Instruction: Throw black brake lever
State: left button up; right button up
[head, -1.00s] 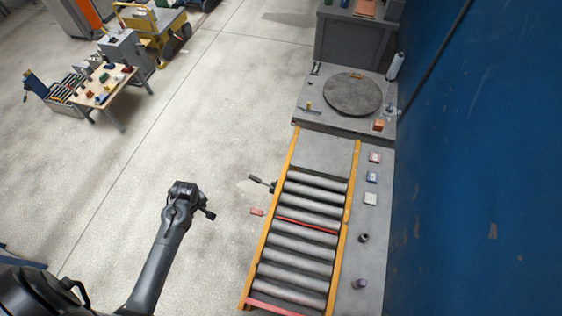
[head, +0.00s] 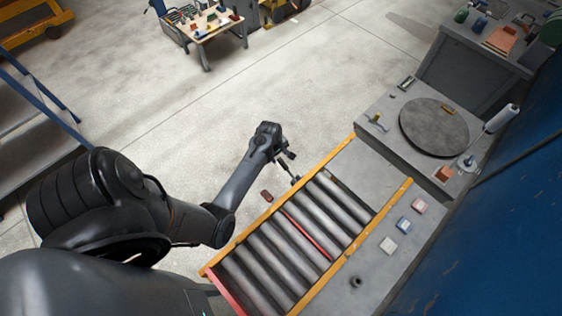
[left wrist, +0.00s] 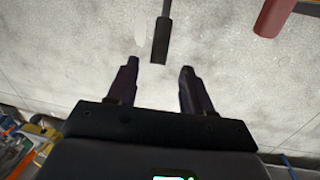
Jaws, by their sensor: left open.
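The black brake lever (head: 286,167) sticks out from the left rail of the roller conveyor, close to my left gripper (head: 284,153). In the left wrist view the lever's black grip (left wrist: 160,42) points toward my left gripper (left wrist: 159,66), its end just ahead of the gap between the two fingers. The fingers are apart with nothing between them. My right gripper is not in view.
The roller conveyor (head: 318,205) has yellow side rails and a red bar across it. A bench with a round turntable (head: 434,127) stands beyond it. The floor left of the conveyor is clear.

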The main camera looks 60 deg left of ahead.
aim_at(280, 160)
pick_arm(q)
jog(key=shift+w+f+b, duration=0.2)
jog(key=shift+f, duration=0.95)
jog(key=shift+w+f+b, duration=0.25)
jog(key=shift+f, duration=0.95)
jog(key=shift+w+f+b, duration=0.2)
jog(key=shift+f, duration=0.95)
jog(key=shift+c, duration=0.2)
grip_shut()
